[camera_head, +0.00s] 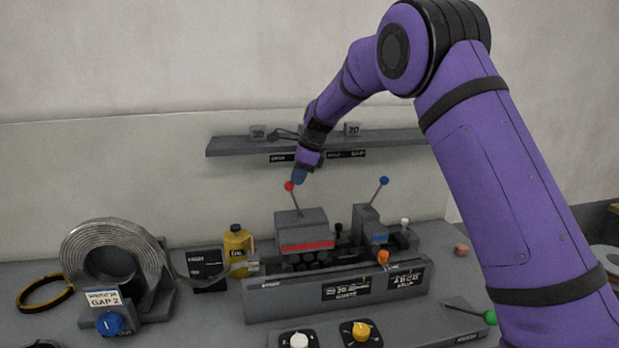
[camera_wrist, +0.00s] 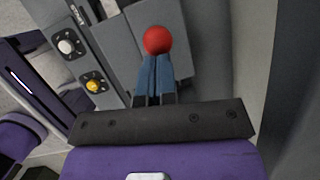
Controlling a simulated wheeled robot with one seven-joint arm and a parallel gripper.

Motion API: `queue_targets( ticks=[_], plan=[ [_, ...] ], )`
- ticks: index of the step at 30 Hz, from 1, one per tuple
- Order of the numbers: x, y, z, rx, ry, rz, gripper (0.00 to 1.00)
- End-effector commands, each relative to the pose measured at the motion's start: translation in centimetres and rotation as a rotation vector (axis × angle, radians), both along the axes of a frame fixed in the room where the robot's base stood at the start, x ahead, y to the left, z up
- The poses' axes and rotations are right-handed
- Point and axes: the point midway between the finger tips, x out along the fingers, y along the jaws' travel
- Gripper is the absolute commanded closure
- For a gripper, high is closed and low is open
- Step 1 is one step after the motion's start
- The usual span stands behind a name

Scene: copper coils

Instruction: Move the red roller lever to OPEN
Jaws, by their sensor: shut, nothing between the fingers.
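The red roller lever has a red ball knob (camera_head: 289,186) on a thin rod, rising from a grey block with a red stripe (camera_head: 305,246). In the head view the rod leans slightly to the left. My gripper (camera_head: 299,176) is just above and right of the red knob. In the wrist view the red knob (camera_wrist: 157,40) sits right at the tips of my blue fingers (camera_wrist: 155,66), which are together with nothing between them. Whether the fingers touch the knob I cannot tell. No OPEN label is readable by this lever.
A blue-knobbed lever (camera_head: 384,181) stands to the right. A shelf (camera_head: 220,146) with small blocks is behind my gripper. A copper-strip coil (camera_head: 112,255) and a yellow bottle (camera_head: 238,245) are to the left. A panel with white (camera_head: 299,340) and yellow (camera_head: 361,331) knobs is in front.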

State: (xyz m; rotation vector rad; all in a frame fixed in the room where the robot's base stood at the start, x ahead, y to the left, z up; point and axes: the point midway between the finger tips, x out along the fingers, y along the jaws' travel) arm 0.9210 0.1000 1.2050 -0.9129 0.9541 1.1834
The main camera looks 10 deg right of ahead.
Motion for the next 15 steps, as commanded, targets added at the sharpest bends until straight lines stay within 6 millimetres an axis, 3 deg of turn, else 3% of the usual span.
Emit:
queue_targets(
  ticks=[3, 15],
  plan=[
    [0.0, 1.1, -0.2, -0.071, 0.001, 0.004, 1.0],
    [0.0, 2.5, -0.4, -0.064, 0.002, 0.0, 1.0]
  ],
)
